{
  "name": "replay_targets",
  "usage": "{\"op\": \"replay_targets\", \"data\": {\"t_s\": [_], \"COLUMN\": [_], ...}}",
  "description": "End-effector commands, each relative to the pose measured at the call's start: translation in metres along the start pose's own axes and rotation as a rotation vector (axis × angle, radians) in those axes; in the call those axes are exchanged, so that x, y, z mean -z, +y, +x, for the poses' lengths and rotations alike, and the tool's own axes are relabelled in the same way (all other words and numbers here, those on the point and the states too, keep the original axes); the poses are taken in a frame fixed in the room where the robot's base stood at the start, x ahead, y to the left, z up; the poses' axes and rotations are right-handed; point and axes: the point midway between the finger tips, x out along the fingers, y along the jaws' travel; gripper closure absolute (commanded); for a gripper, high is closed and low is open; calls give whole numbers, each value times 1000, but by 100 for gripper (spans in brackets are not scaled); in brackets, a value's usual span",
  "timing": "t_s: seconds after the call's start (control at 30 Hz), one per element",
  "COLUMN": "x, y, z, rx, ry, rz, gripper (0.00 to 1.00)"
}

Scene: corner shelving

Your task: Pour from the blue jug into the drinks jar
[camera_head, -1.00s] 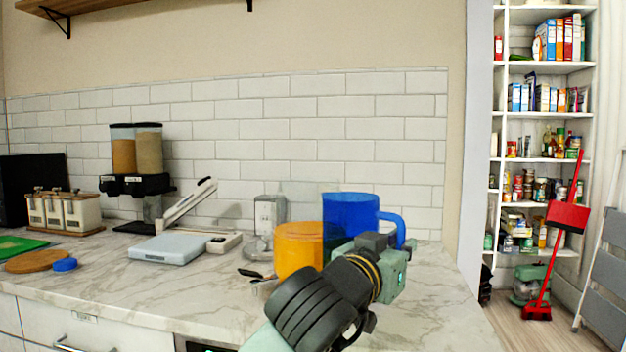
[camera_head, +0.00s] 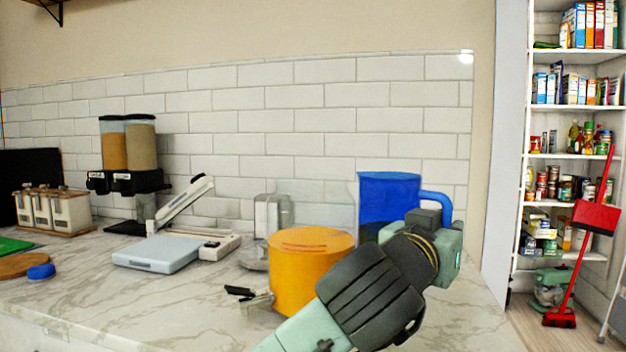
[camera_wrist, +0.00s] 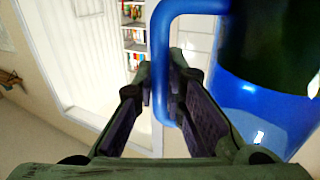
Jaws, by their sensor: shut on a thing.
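The blue jug (camera_head: 388,205) is at the right end of the counter, upright or nearly so. My gripper (camera_head: 434,226) is at its right side, by the handle. In the wrist view the blue jug (camera_wrist: 262,105) fills the right side and its handle passes between the fingers of my gripper (camera_wrist: 160,88), which are shut on it. The jug's lower part is hidden behind my wrist, so I cannot tell whether it touches the counter. A faint clear glass vessel (camera_head: 318,200), apparently the drinks jar, is left of the jug, behind the orange canister; its lower part is hidden.
The orange canister (camera_head: 305,275) stands close in front of the glass. A pale blue scale (camera_head: 158,252), a cereal dispenser (camera_head: 128,150) and white canisters (camera_head: 55,210) are further left. The tiled wall is close behind; the counter ends at right.

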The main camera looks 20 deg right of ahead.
Motion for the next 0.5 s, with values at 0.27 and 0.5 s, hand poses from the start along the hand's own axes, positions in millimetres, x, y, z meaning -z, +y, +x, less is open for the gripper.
{"op": "replay_targets", "data": {"t_s": [0.27, 0.5], "x": [5, 19], "y": [-1, -4], "z": [-2, -2], "rx": [2, 3], "ry": [6, 6], "rz": [-6, -80], "gripper": [100, 100]}}
